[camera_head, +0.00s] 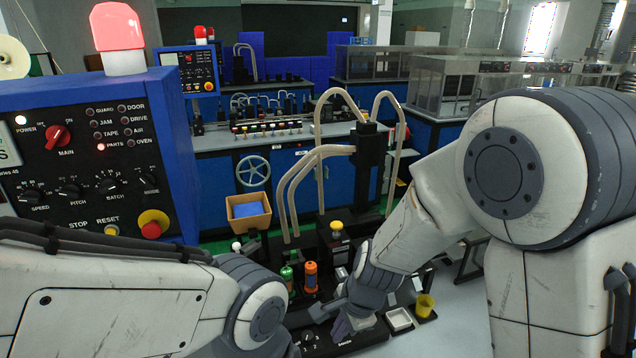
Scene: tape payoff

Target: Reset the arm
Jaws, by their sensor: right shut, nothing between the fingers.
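My right arm (405,235) reaches in from the right and down to the centre of the picture. My right gripper (341,326) is small and dark; it is shut and empty, low over the front edge of a black machine bed (360,338). I cannot tell whether it touches the bed. My left arm (110,295) lies across the lower left corner, and its gripper is not in view. Part of the bed is hidden behind the two arms.
A blue control panel (90,140) with a glowing red lamp (117,38) stands at left. Pale hoses (320,152) rise behind.

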